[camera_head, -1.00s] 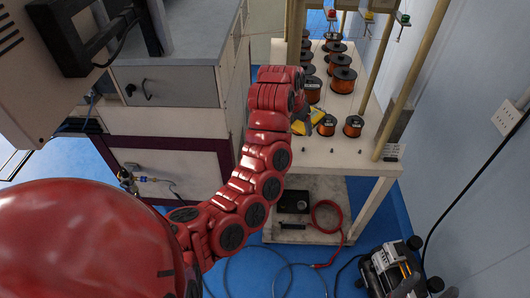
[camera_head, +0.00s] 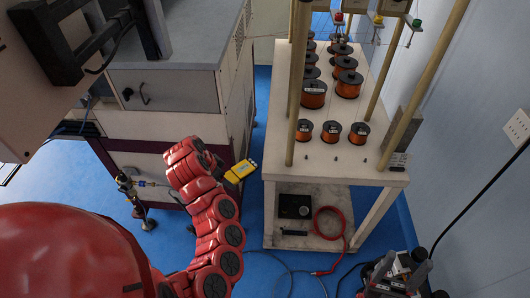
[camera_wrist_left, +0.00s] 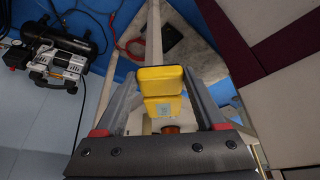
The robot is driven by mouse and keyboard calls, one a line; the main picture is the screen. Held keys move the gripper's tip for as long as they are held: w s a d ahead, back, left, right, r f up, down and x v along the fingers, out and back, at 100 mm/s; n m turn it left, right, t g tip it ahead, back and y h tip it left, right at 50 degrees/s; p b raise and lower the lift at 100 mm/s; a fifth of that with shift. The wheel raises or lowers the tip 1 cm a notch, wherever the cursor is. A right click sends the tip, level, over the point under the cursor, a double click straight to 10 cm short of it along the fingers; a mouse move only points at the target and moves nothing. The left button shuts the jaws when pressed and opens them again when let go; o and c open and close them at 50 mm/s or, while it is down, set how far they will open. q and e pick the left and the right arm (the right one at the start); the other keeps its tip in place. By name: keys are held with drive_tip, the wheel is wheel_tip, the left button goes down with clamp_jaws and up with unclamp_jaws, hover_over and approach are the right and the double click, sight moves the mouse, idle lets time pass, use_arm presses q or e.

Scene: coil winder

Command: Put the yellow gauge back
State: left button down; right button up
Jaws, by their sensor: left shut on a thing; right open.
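In the left wrist view the gauge (camera_wrist_left: 162,88) sits between the two grey fingers of my left gripper (camera_wrist_left: 161,82). The red arm hides much of this gripper in the head view. My right gripper (camera_head: 402,272) shows its grey fingers at the lower right, open and empty, in front of the compressor.
The white spool table (camera_head: 335,165) carries several orange wire spools (camera_head: 347,84) and pale upright posts (camera_head: 294,90). A black box (camera_head: 295,206) and red hose (camera_head: 328,222) lie on its lower shelf. The grey cabinet (camera_head: 185,85) stands left. The compressor (camera_wrist_left: 58,62) shows in the left wrist view.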

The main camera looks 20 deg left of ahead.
use_arm(q)
drive_tip(key=shift+a+f, duration=0.15)
drive_tip(key=shift+f, duration=0.1)
drive_tip(key=shift+w+d+f+b, duration=0.15)
drive_tip(key=shift+w+d+b, duration=0.1)
drive_tip(key=shift+w+b, duration=0.4)
drive_tip(key=p, duration=0.4)
approach(267, 164)
drive_tip(key=f, duration=0.2)
drive_tip(key=shift+w+d, duration=0.25)
drive_tip(key=shift+w, duration=0.3)
drive_tip(key=shift+w+d, duration=0.3)
drive_tip(key=shift+w, duration=0.25)
wheel_tip(267, 164, down, 3)
drive_tip(key=shift+f, duration=0.3)
